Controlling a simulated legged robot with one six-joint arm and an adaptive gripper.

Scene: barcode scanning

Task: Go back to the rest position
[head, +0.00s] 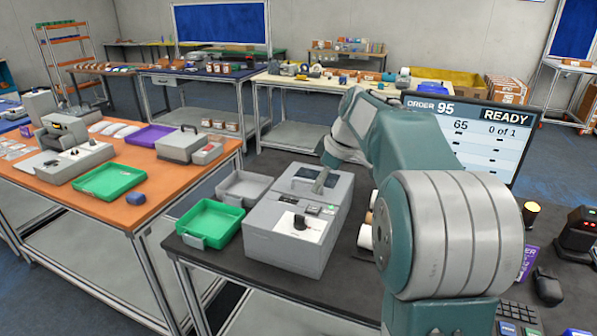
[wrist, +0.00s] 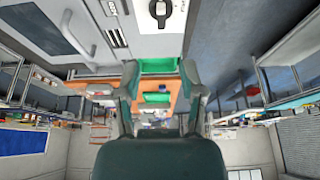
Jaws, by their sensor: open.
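My gripper (wrist: 160,78) shows in the wrist view with its two fingers apart and nothing between them. In the head view my arm reaches from the right over the dark table, and my gripper (head: 321,183) is low over the grey machine (head: 285,248). I cannot tell in the head view whether it touches the machine. The machine has a window, a small panel and a black knob on a white plate (head: 298,226). The machine's top and knob (wrist: 158,12) also show at the top of the wrist view. My arm hides part of the table behind it.
A green tray (head: 209,222) and a grey tray (head: 243,187) stand left of the machine. A monitor (head: 485,135) reading "ORDER 95 READY" and "0 of 1" stands behind my arm. A scanner (head: 578,232) and mouse (head: 547,287) are at right. An orange table (head: 140,215) stands left.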

